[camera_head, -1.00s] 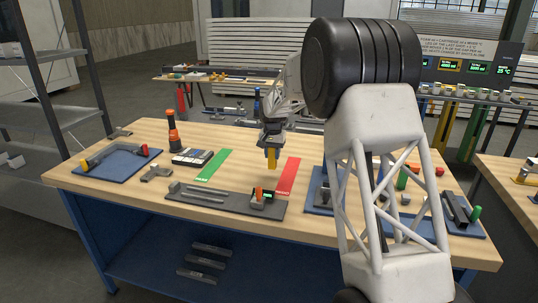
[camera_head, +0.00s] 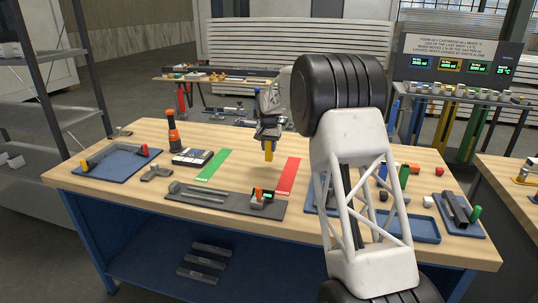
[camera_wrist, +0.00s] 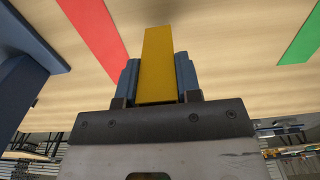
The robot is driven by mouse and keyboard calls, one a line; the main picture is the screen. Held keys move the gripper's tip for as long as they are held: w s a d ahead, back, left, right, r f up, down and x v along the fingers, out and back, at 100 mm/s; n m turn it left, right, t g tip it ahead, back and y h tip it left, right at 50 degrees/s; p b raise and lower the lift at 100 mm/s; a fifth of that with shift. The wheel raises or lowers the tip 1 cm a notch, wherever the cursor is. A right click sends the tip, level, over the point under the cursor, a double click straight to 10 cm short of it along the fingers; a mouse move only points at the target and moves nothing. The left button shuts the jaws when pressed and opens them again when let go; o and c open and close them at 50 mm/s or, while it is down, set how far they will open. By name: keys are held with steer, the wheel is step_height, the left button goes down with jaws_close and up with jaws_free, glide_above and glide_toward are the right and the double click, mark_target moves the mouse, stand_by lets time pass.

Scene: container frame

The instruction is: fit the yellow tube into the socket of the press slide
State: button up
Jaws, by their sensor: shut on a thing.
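My gripper (camera_head: 268,138) is shut on the yellow tube (camera_head: 268,151) and holds it upright above the table, between the green and red strips. In the wrist view the tube (camera_wrist: 160,62) sits between the two blue fingers (camera_wrist: 158,88) and sticks out past them. A grey rail fixture (camera_head: 215,201) lies near the front edge, with a small block (camera_head: 263,202) bearing an orange part and a green display at its right end. A blue plate (camera_head: 313,203) on the right is partly hidden behind my arm. I cannot make out the press slide's socket.
Green (camera_head: 214,165) and red (camera_head: 288,177) strips lie on the wooden table (camera_head: 140,195). A black-and-orange bottle (camera_head: 172,132) and a blue tray (camera_head: 115,164) stand left. Another blue tray (camera_head: 415,228) and a blue plate with a green peg (camera_head: 476,213) lie right.

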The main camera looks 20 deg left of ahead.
steer(key=shift+f, duration=1.8)
steer(key=shift+f, duration=0.1)
steer(key=o, duration=0.9)
step_height(320, 180, up, 12)
steer(key=shift+r, duration=0.15)
